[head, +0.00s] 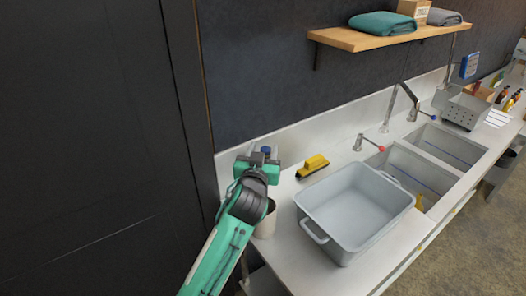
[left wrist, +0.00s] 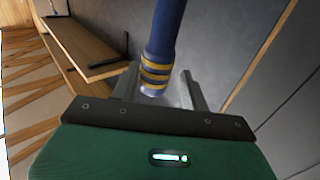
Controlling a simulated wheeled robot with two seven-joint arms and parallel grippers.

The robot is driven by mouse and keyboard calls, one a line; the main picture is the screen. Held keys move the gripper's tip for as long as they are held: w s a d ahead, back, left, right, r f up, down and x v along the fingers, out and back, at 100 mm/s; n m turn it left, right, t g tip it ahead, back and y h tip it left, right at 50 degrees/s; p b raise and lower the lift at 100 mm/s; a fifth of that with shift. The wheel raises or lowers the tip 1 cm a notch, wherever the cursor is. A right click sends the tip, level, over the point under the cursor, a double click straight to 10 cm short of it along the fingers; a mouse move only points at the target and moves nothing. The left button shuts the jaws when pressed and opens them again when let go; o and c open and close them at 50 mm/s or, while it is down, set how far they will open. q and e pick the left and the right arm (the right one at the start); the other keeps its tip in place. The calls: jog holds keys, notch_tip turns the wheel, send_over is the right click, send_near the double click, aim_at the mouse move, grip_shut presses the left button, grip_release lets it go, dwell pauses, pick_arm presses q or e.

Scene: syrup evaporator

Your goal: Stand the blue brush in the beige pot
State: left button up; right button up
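My left gripper (head: 260,160) is above the far-left end of the counter. In the left wrist view its fingers (left wrist: 160,82) stand on either side of the handle of the blue brush (left wrist: 160,42), near the handle's end, and appear closed on it. The handle has yellow bands. In the head view only a small blue bit of the brush (head: 266,149) shows by the fingers. The beige pot (head: 266,223) stands on the counter below the gripper, partly hidden by my left arm. The brush's lower part is hidden, so whether it is inside the pot cannot be told. My right gripper is out of view.
A yellow scrub brush (head: 313,165) and a large grey tub (head: 350,248) are on the counter right of the pot. Taps and sinks (head: 415,170) lie farther right. A wooden shelf (head: 375,38) with folded cloths is on the dark wall behind.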

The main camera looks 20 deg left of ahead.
pick_arm(q)
jog(key=shift+s, duration=0.1)
jog(key=shift+s+f, duration=0.1)
jog(key=shift+s, duration=0.15)
jog(key=s+d+b, duration=0.1)
jog(key=s+b, duration=0.4)
jog(key=s, duration=0.8)
jog(key=shift+d, duration=0.3)
jog(key=shift+f, duration=0.1)
